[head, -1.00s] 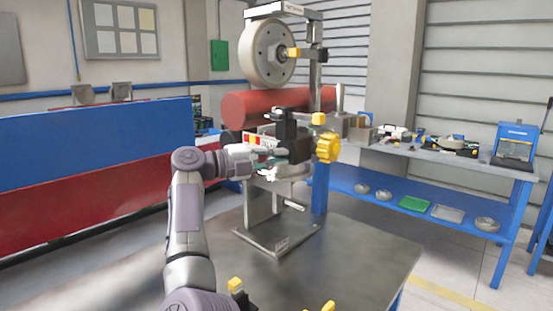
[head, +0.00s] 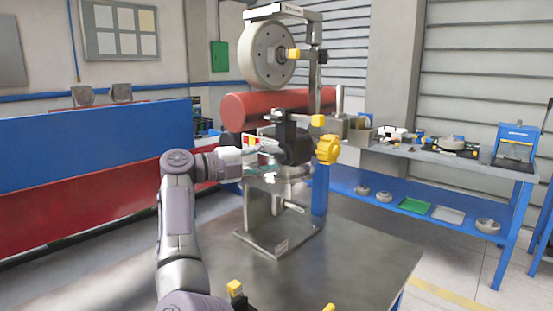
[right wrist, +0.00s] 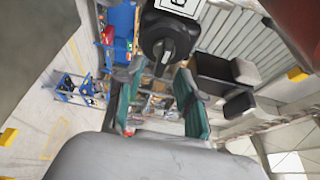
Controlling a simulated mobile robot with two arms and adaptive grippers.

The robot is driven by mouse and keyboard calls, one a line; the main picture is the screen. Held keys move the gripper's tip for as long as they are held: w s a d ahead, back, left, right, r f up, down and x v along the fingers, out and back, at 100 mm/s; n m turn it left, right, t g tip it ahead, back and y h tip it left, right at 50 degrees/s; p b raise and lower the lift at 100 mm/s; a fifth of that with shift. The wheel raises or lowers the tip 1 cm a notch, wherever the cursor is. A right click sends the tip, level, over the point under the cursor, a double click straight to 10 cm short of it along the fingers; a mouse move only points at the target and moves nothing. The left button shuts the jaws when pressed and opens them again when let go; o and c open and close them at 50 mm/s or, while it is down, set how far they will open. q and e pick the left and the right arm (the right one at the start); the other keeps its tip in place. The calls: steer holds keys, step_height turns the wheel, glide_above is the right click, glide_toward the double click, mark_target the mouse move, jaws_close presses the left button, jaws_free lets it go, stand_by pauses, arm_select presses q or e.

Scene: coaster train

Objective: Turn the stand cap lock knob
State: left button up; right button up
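A metal stand (head: 262,210) stands on the table, with a black clamp body (head: 290,145) on top. A yellow lobed knob (head: 327,149) sits at its right side and a black lever piece with a yellow end (head: 317,120) above it. I cannot tell which is the stand cap lock knob.
A large pale wheel (head: 267,54) hangs above the stand, and a red cylinder (head: 275,105) lies behind it. The grey tabletop (head: 350,255) is clear at right. A blue bench (head: 430,165) with tools stands beyond. Yellow-tipped parts (head: 235,287) show at the bottom edge.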

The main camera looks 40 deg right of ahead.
steer(key=v, duration=0.9)
steer(key=shift+a, duration=0.3)
steer(key=shift+w, duration=0.15)
